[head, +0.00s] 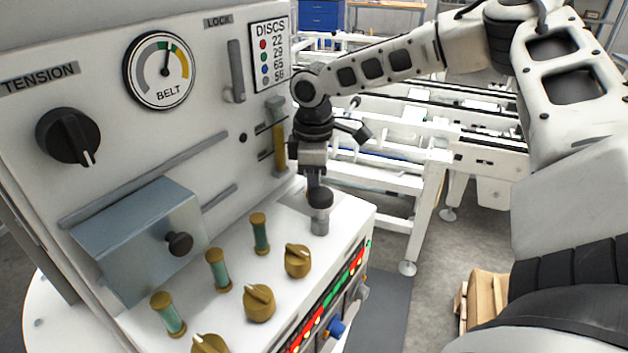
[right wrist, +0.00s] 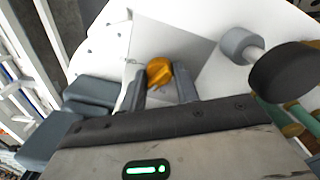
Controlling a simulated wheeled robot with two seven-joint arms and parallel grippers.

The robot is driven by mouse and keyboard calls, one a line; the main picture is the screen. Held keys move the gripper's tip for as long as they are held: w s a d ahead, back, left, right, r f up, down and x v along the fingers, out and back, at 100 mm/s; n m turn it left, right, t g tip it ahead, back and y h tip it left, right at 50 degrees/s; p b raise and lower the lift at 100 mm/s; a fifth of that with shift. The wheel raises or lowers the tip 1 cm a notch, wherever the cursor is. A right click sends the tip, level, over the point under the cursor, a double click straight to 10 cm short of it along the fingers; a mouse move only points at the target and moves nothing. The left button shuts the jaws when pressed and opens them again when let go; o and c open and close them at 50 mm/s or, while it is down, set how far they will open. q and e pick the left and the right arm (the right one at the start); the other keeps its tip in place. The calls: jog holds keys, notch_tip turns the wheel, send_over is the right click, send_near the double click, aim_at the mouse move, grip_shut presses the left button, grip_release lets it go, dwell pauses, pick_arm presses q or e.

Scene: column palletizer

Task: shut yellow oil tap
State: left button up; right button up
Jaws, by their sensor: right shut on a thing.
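The yellow oil tap (right wrist: 159,72) shows in the right wrist view as a small orange-yellow knob between the two fingers. My right gripper (right wrist: 167,90) is shut on it, with the fingers to either side. In the head view my right gripper (head: 314,180) points down at the far end of the machine's white ledge, behind a black-topped lever (head: 320,198). The tap is hidden there by the gripper and lever. How far the tap is turned cannot be told. My left gripper is not in view.
Several brass knobs, one being the near knob (head: 297,260), and green sight glasses (head: 261,234) stand on the ledge. A grey box with a black knob (head: 179,244) sticks out from the panel. White conveyor frames (head: 430,180) stand behind. The black lever head (right wrist: 285,72) is close beside my gripper.

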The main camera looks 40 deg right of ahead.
jog(key=n, duration=0.5)
jog(key=shift+n, duration=0.3)
dwell(0.4)
jog(key=o, duration=1)
jog(key=shift+c, duration=0.2)
notch_tip(320, 180, up, 16)
